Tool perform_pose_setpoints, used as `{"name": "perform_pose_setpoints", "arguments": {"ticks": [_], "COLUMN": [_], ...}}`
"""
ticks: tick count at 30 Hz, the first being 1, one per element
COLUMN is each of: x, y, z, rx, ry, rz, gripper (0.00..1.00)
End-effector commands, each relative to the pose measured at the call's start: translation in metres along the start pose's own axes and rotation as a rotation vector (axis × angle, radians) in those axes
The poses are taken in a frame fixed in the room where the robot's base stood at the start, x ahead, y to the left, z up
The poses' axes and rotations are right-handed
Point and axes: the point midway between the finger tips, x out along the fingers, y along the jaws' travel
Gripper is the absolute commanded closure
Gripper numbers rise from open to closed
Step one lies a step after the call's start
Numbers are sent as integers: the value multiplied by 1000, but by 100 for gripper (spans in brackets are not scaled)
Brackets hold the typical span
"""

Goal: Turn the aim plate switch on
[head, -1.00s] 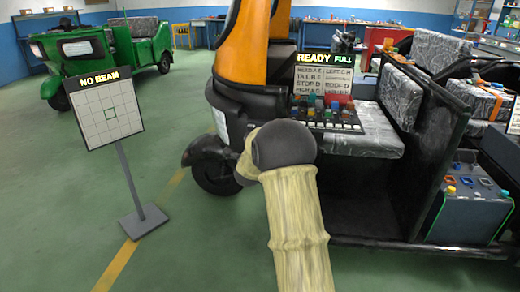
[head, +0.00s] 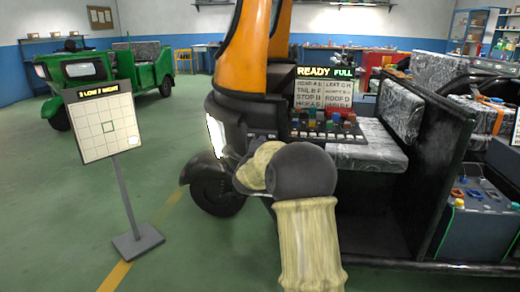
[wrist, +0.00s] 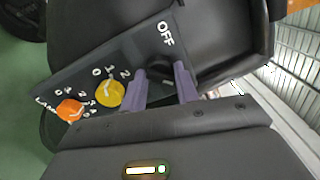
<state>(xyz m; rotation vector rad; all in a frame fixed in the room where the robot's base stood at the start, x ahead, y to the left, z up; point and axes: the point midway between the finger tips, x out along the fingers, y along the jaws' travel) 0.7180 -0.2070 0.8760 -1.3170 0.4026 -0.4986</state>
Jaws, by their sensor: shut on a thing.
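The wrist view shows a dark tilted panel (wrist: 75,78) with a yellow knob (wrist: 109,93) marked 0, 1, 2 and an orange knob (wrist: 71,109) with more numbers. Beside the word OFF is a dark knob (wrist: 163,77), mostly hidden between my purple fingers. My gripper (wrist: 159,80) is shut on this dark knob. In the head view my arm hides the gripper at the front of the orange vehicle. The gridded aim board (head: 106,120) stands upright on a post at left; its header reads roughly "3 LOW 2 RIGHT". A pale spot shows at its lower right.
The orange vehicle (head: 235,60) has a lit white headlamp (head: 216,135). A sign (head: 325,72) on it reads READY FULL, above several coloured parts (head: 330,120). A green vehicle (head: 95,72) stands at back left. Green floor (head: 60,220) is clear around the board.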

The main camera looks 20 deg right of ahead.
Motion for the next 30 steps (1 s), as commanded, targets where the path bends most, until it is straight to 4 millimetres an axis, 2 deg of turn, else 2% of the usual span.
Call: {"name": "perform_pose_setpoints", "arguments": {"ticks": [4,5,8,20,26,30], "x": [0,0,0,-4,-25,-49], "y": [3,3,2,1,0,0], "z": [-1,-1,-1,0,0,0], "rx": [1,1,0,-1,-1,-2], "ry": [1,1,1,0,-1,-1], "rz": [5,5,4,2,2,2], "gripper": [92,68,48,48,48,48]}}
